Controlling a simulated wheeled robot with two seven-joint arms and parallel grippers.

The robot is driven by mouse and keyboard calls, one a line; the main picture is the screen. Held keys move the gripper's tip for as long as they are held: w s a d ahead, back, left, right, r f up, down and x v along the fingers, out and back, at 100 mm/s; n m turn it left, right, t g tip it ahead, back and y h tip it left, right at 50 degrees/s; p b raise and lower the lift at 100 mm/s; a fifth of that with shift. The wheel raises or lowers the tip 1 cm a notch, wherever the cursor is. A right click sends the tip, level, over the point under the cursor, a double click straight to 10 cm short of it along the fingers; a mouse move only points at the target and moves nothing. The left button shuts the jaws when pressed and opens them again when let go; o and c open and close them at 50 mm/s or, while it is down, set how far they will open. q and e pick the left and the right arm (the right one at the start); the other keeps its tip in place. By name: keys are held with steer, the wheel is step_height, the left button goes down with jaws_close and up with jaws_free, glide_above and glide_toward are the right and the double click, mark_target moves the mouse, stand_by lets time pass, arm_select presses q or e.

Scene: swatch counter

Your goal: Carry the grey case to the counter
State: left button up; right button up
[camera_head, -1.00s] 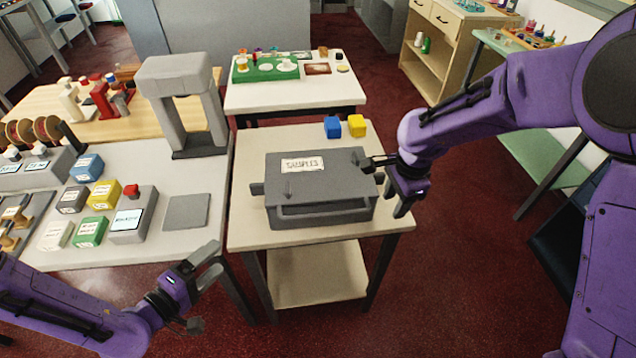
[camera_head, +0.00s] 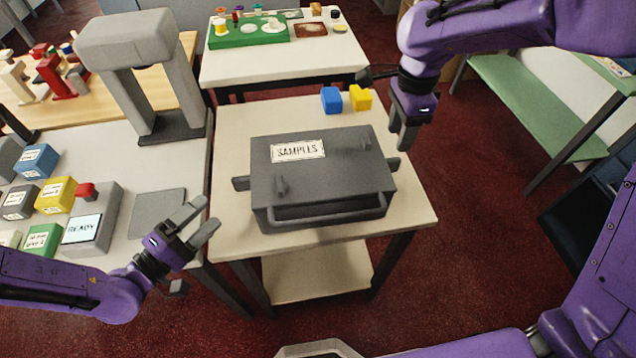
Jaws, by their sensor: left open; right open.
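The grey case (camera_head: 340,176), labelled SAMPLES, lies flat on a small pale side table (camera_head: 240,122). It has a front bar handle and a grey lug at each side. My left gripper (camera_head: 207,217) is open and empty, left of the case near the counter's front right corner. My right gripper (camera_head: 384,104) is open and empty, above and behind the case's right side, apart from the lug. The counter (camera_head: 150,184) is the pale surface at left, with a grey square pad (camera_head: 158,212) near its right edge.
A blue block (camera_head: 331,99) and a yellow block (camera_head: 360,97) sit behind the case. A grey press frame (camera_head: 140,70) stands on the counter's back right. A READY box (camera_head: 85,235) and several coloured boxes stand left of the pad. A narrow gap separates counter and side table.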

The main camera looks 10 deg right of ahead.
mark_target(235, 187)
arm_select(q)
steer(key=shift+w, duration=0.1)
arm_select(e)
steer(key=shift+w, duration=0.1)
arm_select(q)
steer(key=shift+r, duration=0.1)
arm_select(e)
steer(key=shift+s, duration=0.2)
arm_select(q)
steer(key=shift+w+d, duration=0.1)
steer(key=shift+d, duration=0.2)
arm_select(e)
steer(key=shift+a+f, duration=0.1)
steer(key=shift+f, duration=0.3)
arm_select(q)
steer(key=x, duration=0.9)
steer(key=shift+w+d, duration=0.25)
arm_select(e)
step_height(235, 187, down, 10)
steer(key=shift+r, duration=0.15)
arm_select(q)
steer(key=c, duration=1)
arm_select(e)
jaws_close()
arm_select(q)
jaws_close()
arm_select(e)
steer(key=shift+r, duration=0.1)
